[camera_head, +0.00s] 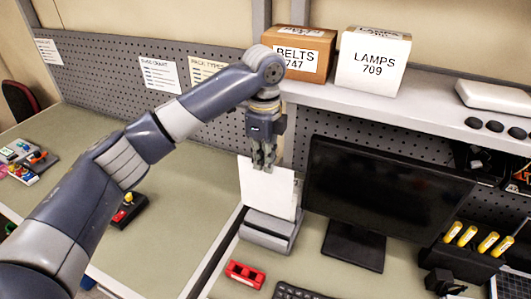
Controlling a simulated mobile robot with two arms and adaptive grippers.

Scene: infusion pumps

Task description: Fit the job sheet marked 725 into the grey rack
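A white sheet (267,192) stands upright, slightly tilted, at the grey rack (270,232) on the bench. Its lower edge meets the rack's top; I cannot tell how deep it sits in the slot. No number shows on the side of the sheet facing me, so I cannot read 725. My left gripper (264,164) points down at the sheet's top edge, and its fingers look closed together over that edge. My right gripper is not in view.
A monitor (380,190) stands close to the right of the rack. Boxes marked BELTS 747 (297,55) and LAMPS 709 (373,62) stand on the shelf behind. The left bench (190,215) has free room.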

